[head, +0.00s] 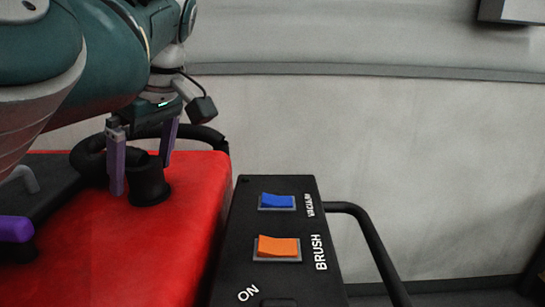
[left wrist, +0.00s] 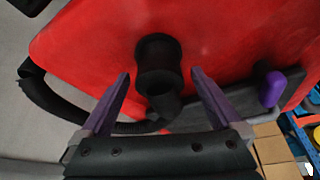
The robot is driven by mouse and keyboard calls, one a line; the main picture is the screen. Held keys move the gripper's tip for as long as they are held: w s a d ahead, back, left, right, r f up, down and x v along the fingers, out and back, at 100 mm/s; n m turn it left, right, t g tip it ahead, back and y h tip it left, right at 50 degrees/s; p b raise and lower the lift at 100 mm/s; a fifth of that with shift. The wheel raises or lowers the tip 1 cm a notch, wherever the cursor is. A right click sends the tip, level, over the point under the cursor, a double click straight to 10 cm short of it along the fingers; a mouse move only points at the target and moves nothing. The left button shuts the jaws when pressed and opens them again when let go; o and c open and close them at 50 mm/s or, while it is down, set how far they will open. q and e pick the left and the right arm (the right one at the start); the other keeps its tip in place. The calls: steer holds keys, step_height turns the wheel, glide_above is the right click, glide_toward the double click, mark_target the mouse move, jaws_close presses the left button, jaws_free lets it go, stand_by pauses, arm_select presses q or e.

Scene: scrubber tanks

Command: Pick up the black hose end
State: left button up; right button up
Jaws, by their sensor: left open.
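The black hose end (head: 149,178) is a wide black cuff that sits on the red top of the scrubber (head: 105,235). Its thinner black hose (head: 90,155) loops behind it along the back edge. My left gripper (head: 140,172) is open above the red top, with its purple fingers around the cuff in the head view. In the left wrist view the cuff (left wrist: 158,62) lies ahead, between and a little beyond the two open fingertips (left wrist: 160,73). I cannot tell whether a finger touches it. My right gripper is not in view.
A black control panel (head: 270,220) with a blue VACUUM switch (head: 277,201) and an orange BRUSH switch (head: 278,247) stands right of the red top. A black handle bar (head: 372,235) curves beside it. A purple knob (head: 15,229) is at the left.

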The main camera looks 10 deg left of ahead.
arm_select(q)
jaws_close()
stand_by(0.8)
